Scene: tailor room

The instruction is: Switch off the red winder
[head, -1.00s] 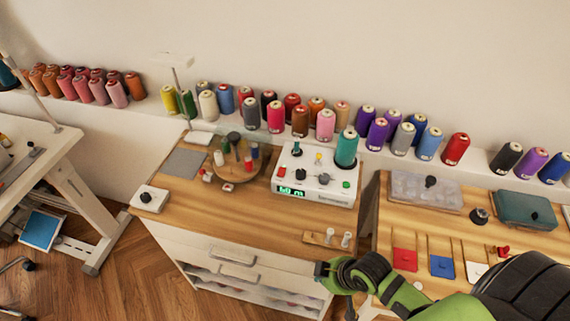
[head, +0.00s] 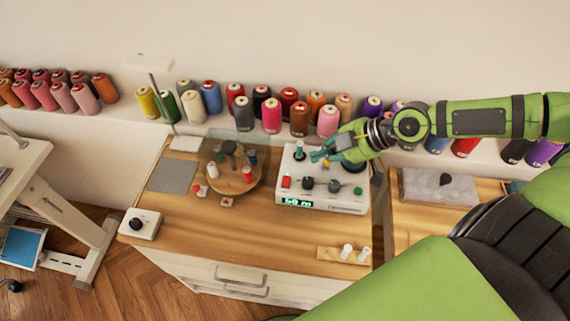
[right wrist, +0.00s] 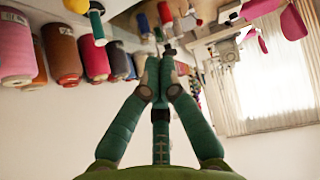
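The winder is a white box (head: 335,204) on the wooden table, with a lit green display (head: 297,203). A red button (head: 286,182) is at its left and a green button (head: 358,190) at its right. Two dark knobs, a left one (head: 308,183) and a right one (head: 334,187), sit between them. My right gripper (head: 318,156) is over the back of the box, just behind the knobs; I cannot tell whether it touches anything. In the right wrist view its teal fingers (right wrist: 159,65) come together, with nothing seen between them. My left gripper is out of view.
A round wooden stand (head: 238,182) with small spools is left of the winder. A small white box with a black knob (head: 139,224) is at the table's left corner. A bobbin rack (head: 343,254) lies in front. Thread cones line the back ledge. The front table top is mostly clear.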

